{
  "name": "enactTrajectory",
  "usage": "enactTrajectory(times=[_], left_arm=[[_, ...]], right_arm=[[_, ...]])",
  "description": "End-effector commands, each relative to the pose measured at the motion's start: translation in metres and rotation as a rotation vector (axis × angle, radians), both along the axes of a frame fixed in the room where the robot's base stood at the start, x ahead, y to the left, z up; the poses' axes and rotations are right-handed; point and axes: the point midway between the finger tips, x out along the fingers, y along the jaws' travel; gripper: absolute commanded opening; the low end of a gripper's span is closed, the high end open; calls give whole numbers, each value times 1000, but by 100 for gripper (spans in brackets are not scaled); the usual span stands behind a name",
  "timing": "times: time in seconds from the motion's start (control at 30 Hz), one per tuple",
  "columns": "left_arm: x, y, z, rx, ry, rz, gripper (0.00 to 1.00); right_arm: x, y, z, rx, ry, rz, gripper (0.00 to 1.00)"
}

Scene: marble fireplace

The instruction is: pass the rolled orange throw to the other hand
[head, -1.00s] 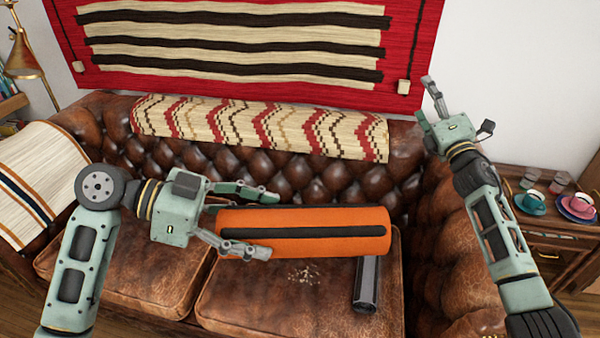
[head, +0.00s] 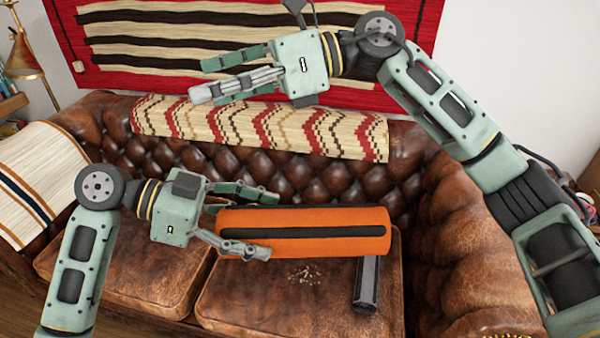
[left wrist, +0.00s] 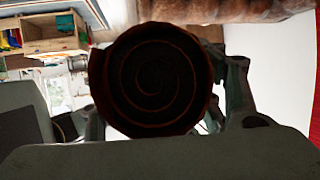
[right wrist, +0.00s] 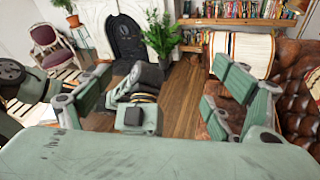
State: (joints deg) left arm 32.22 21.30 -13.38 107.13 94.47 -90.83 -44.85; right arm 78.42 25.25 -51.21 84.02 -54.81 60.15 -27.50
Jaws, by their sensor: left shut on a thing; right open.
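The rolled orange throw (head: 330,219) has a black stripe along it and lies level in the head view, above the sofa seat. My left gripper (head: 262,222) is shut on its left end, one finger on each side. In the left wrist view the dark spiral end of the throw (left wrist: 155,78) fills the middle between the fingers. My right gripper (head: 222,78) is open and empty, pointing left, higher in the picture in front of the sofa back and wall hanging. In the right wrist view its fingers (right wrist: 160,100) are spread with nothing between them.
A brown leather sofa (head: 175,285) spans the scene. A patterned blanket (head: 260,130) lies over its back. A dark cylinder (head: 367,285) and crumbs (head: 303,273) lie on the seat. A striped blanket (head: 40,180) covers the left arm. A brass lamp (head: 25,60) stands far left.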

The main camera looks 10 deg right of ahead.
Motion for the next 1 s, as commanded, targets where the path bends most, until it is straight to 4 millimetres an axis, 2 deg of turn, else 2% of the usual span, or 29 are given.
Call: enactTrajectory(times=[0.03,0.1,0.17,0.3,0.4,0.5,0.63,0.77,0.87,1.0], left_arm=[[0,0,1,-2,-1,0,29],[0,0,1,-2,-1,1,29],[0,0,1,-2,-1,1,29],[0,0,1,-2,-1,0,29],[0,0,1,-2,-1,0,29],[0,0,1,-2,-1,0,29],[0,0,1,-2,-1,0,29],[0,0,1,-2,-1,0,29],[0,0,1,-2,-1,0,29],[0,0,1,-2,-1,0,29]], right_arm=[[-21,9,-11,-122,-37,56,86],[-44,11,-32,-295,-72,119,86],[-59,6,-51,-450,-100,159,86],[-77,-27,-87,-806,-152,196,86],[-81,-57,-100,-1022,-175,187,86],[-81,-85,-105,-1187,-186,167,86],[-81,-108,-106,-1314,-189,141,86],[-81,-116,-110,-1358,-188,131,86],[-81,-117,-120,-1363,-188,132,86],[-82,-117,-145,-1359,-187,134,86]])
